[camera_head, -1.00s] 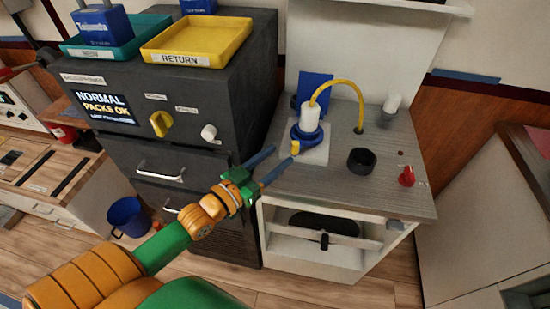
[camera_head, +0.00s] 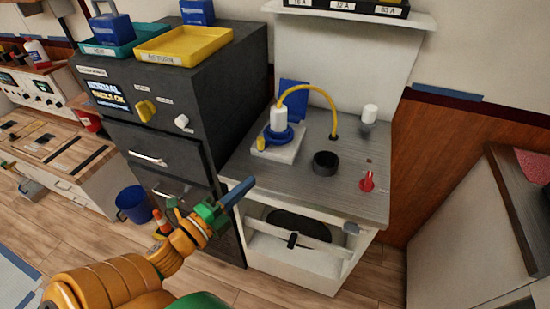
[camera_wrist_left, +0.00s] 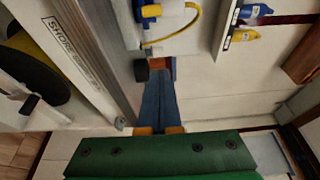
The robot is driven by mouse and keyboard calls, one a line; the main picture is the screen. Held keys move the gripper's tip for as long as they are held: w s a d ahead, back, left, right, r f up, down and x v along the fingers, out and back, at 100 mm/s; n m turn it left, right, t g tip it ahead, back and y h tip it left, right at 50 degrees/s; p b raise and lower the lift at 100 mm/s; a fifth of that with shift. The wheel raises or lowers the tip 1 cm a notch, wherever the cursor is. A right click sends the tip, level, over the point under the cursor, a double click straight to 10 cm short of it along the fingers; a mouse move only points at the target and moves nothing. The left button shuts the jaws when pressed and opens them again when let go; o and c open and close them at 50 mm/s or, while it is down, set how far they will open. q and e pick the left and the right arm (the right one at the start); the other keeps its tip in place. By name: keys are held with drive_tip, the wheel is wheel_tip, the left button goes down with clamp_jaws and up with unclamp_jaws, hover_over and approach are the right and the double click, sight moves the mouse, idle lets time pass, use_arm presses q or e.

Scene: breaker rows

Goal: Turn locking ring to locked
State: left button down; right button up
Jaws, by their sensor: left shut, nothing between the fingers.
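The blue locking ring (camera_head: 293,136) with a yellow tab (camera_head: 261,143) sits around the foot of a white plug (camera_head: 278,118) on a pale square base (camera_head: 285,153). A yellow cable (camera_head: 316,91) arches from the plug to the grey counter. The yellow tab points toward the front left. In the left wrist view the ring's yellow tab (camera_wrist_left: 151,10) shows near the top edge. My left gripper (camera_head: 246,184) is shut and empty, its blue fingers together, in front of the counter's left front corner and apart from the ring. My right gripper is not in view.
A black cup-like socket (camera_head: 325,163) and a red knob (camera_head: 367,181) stand on the grey counter (camera_head: 328,195). A blue panel (camera_head: 293,92) stands behind the plug. A dark cabinet (camera_head: 215,105) with trays rises at the left. The open-fronted unit's front edge lies beside my gripper.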

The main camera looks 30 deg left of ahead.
use_arm(q)
drive_tip(key=w, duration=0.3)
drive_tip(key=w+p, duration=0.1)
drive_tip(key=w, duration=0.5)
drive_tip(key=shift+a, duration=0.25)
drive_tip(key=w+a, duration=0.1)
drive_tip(key=a, duration=0.1)
drive_tip(key=shift+w+a+f+p, duration=0.1)
drive_tip(key=shift+w+a+p, duration=0.2)
drive_tip(key=shift+w+p, duration=0.1)
drive_tip(key=shift+a, duration=0.55)
drive_tip(key=shift+w, duration=0.1)
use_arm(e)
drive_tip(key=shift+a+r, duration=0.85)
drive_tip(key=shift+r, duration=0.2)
use_arm(q)
drive_tip(key=shift+d, duration=0.1)
drive_tip(key=a, duration=0.3)
drive_tip(key=shift+a, duration=0.25)
drive_tip(key=shift+d, duration=0.15)
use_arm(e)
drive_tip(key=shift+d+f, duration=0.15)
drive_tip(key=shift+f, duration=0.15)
